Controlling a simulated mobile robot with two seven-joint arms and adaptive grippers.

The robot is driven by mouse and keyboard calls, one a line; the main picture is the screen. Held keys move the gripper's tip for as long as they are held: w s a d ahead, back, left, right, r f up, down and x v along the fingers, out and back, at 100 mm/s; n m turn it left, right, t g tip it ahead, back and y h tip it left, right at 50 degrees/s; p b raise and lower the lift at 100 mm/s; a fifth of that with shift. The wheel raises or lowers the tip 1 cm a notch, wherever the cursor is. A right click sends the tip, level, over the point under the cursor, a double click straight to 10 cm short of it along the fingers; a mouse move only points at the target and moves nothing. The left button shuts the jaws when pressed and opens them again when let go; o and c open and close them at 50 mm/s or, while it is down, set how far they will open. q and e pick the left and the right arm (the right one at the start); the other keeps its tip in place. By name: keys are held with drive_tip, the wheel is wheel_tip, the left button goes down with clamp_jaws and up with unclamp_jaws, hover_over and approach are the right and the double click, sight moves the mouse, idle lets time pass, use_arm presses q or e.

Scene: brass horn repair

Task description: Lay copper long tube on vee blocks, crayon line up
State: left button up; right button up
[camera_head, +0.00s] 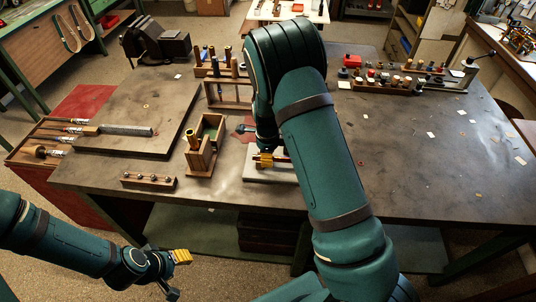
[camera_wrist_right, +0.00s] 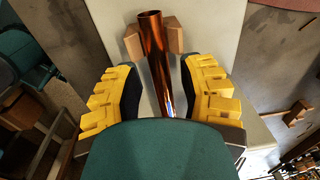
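The copper long tube (camera_wrist_right: 155,50) shows in the right wrist view, its hollow end at the top. It lies between the two halves of a wooden vee block (camera_wrist_right: 175,37) on a pale board (camera_wrist_right: 215,20). A thin pale streak (camera_wrist_right: 170,106) runs along the tube; I cannot tell crayon from reflection. My right gripper (camera_wrist_right: 160,80) is open, its yellow fingers on either side of the tube with gaps. The tube's near part is hidden. In the head view my right gripper (camera_head: 268,160) is low over the board (camera_head: 262,178). My left gripper (camera_head: 176,273) is open and empty, before the table.
A wooden box (camera_head: 202,158) and a small wooden rack (camera_head: 148,181) stand left of the board. A grey rod (camera_head: 127,130) lies on the left panel (camera_head: 140,105). Racks of tools (camera_head: 385,82) stand at the back right. The table's right side (camera_head: 430,170) is mostly clear.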

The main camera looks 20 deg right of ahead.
wheel_tip(320, 180, up, 12)
drive_tip(key=shift+s+a, duration=0.25)
drive_tip(key=shift+s, duration=0.05)
idle(0.4)
idle(0.4)
